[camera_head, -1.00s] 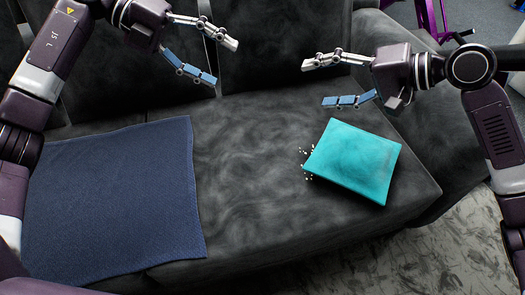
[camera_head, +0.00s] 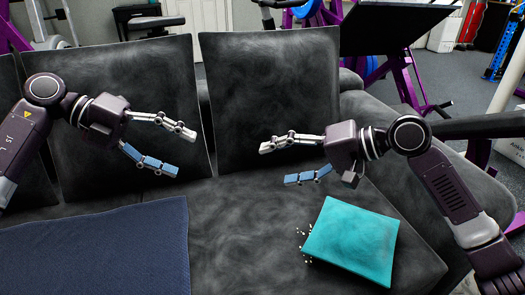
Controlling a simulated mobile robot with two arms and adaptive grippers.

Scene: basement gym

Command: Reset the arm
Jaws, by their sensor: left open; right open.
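My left gripper (camera_head: 184,151) is at the left, open and empty, in front of the sofa's back cushions. My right gripper (camera_head: 288,163) is at the centre right, open and empty, its fingers pointing left. It is above and to the left of a teal pillow (camera_head: 350,243), apart from it. The pillow lies tilted on the sofa seat (camera_head: 235,240), with small pale tassels at its left edge. Both arms are bent with their grippers facing each other across a gap.
A dark blue blanket (camera_head: 95,250) lies over the left of the seat. Grey back cushions (camera_head: 270,95) stand behind my grippers. Purple-framed gym equipment (camera_head: 400,70) stands behind the sofa at the right.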

